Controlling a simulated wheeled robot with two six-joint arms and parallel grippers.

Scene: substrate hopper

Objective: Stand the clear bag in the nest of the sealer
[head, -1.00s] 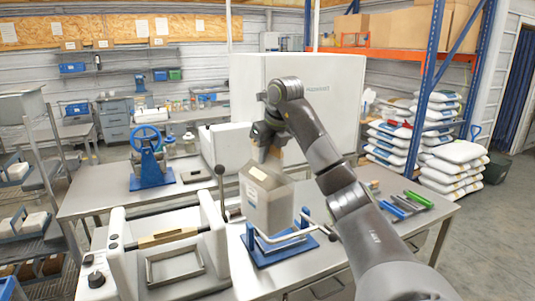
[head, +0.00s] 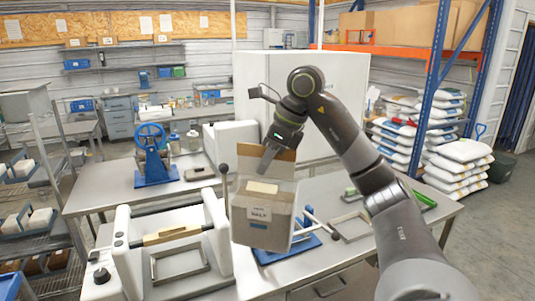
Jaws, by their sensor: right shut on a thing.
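The clear bag (head: 262,223) hangs upright from my right gripper (head: 268,163), which is shut on its tan top edge. The bag has a white label on its front and looks greyish and see-through. The sealer (head: 128,252) is the white machine at the lower left, with a tan bar across it and a dark-knobbed lever at its right end. Its nest seems to be the metal rectangular frame (head: 180,277) in front of the bar, and it looks empty. The bag is apart from the nest, to its right and higher in the picture. My left gripper is out of view.
A blue stand (head: 305,246) is partly hidden behind the bag. A loose metal frame (head: 350,226) and a green tool (head: 424,199) lie on the table to the right. A blue hand-wheel press (head: 152,160) stands at the back left.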

